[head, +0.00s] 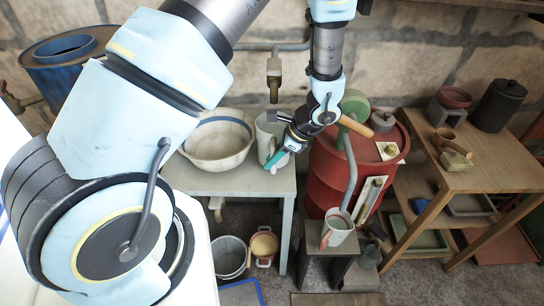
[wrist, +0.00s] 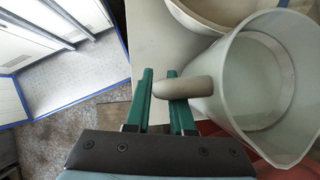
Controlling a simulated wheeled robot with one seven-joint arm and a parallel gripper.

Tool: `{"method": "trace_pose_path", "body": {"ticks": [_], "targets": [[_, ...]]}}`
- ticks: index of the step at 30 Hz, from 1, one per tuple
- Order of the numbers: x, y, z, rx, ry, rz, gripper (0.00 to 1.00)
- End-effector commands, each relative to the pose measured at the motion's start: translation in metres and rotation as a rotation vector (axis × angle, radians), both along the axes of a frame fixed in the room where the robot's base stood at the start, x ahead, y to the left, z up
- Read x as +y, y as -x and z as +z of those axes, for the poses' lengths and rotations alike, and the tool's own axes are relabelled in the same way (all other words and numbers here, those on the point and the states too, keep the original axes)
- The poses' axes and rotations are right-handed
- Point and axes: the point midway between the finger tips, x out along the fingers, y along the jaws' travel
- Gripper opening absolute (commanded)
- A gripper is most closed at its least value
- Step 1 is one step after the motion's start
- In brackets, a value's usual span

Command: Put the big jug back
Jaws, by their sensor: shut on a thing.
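The big jug (head: 266,135) is pale grey-white and stands roughly upright at the right end of the grey table (head: 230,183), beside the basin. I cannot tell whether its base touches the tabletop. In the wrist view the jug (wrist: 255,75) is open and looks empty, with its handle (wrist: 188,89) pointing left. My gripper (head: 276,160) has green fingers, which also show in the wrist view (wrist: 162,77). They are shut on the jug's handle. My wrist hides part of the jug in the head view.
A white basin (head: 217,140) stands left of the jug. A red drum (head: 325,175) is close on the right. A smaller jug (head: 338,228) stands on a low block ahead of the drum. Buckets (head: 229,257) sit beneath the table. A wooden bench (head: 480,165) is at the right.

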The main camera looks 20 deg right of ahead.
Motion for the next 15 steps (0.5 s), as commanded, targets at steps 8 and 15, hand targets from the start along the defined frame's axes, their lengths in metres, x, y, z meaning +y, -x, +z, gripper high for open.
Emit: {"method": "trace_pose_path", "body": {"ticks": [8, 15], "targets": [[-0.0003, 0.0000, -0.0037, -0.001, 0.000, -0.001, 0.00], [-0.0003, 0.0000, -0.0028, 0.000, 0.001, -0.001, 0.45]]}}
